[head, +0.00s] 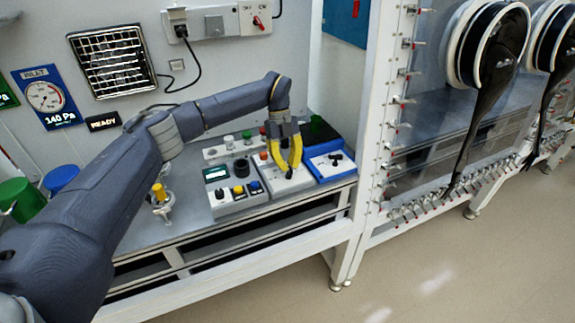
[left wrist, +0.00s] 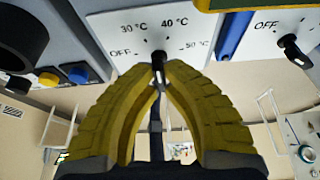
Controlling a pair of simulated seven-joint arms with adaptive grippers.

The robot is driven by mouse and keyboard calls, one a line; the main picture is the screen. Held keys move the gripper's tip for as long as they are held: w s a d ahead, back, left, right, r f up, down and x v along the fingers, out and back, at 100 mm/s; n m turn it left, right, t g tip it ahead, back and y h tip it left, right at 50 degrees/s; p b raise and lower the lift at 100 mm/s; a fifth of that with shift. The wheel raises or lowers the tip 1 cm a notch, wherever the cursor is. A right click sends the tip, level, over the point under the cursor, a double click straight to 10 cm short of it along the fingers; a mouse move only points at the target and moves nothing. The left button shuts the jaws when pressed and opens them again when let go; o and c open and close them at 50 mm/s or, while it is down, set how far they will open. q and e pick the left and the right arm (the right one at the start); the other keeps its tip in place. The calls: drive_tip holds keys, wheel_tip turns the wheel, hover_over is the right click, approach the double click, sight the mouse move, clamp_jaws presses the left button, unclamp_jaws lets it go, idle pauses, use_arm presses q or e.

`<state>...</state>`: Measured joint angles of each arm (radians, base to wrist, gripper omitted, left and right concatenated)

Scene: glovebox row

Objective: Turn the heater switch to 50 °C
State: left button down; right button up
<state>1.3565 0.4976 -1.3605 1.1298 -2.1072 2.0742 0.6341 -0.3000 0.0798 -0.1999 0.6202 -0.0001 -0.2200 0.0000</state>
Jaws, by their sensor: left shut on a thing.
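The heater switch (left wrist: 160,70) is a small black knob on a white panel (left wrist: 110,28), seen in the left wrist view. The panel is marked OFF, 30 °C, 40 °C and 50 °C around the knob. My left gripper (head: 289,173) has yellow fingers and reaches down onto this panel (head: 291,186) in the head view. In the left wrist view its fingertips (left wrist: 159,66) are closed on the switch. The switch appears to point up, roughly between the 30 and 40 °C marks, but the fingers partly hide it. My right gripper is not in view.
A blue-framed box with a black knob (head: 335,158) stands right of the heater panel. A grey box with a round black socket (head: 241,168) and coloured buttons stands left. Behind are coloured knobs on a white strip (head: 227,150). The bench's front edge is close.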

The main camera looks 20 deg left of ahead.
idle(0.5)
use_arm(q)
drive_tip(key=c, duration=1.5)
unclamp_jaws()
drive_tip(key=shift+r, duration=0.1)
drive_tip(key=v, duration=1.1)
drive_tip(key=shift+w+a+r, duration=0.15)
drive_tip(key=shift+w+r, duration=0.05)
drive_tip(key=shift+r, duration=0.15)
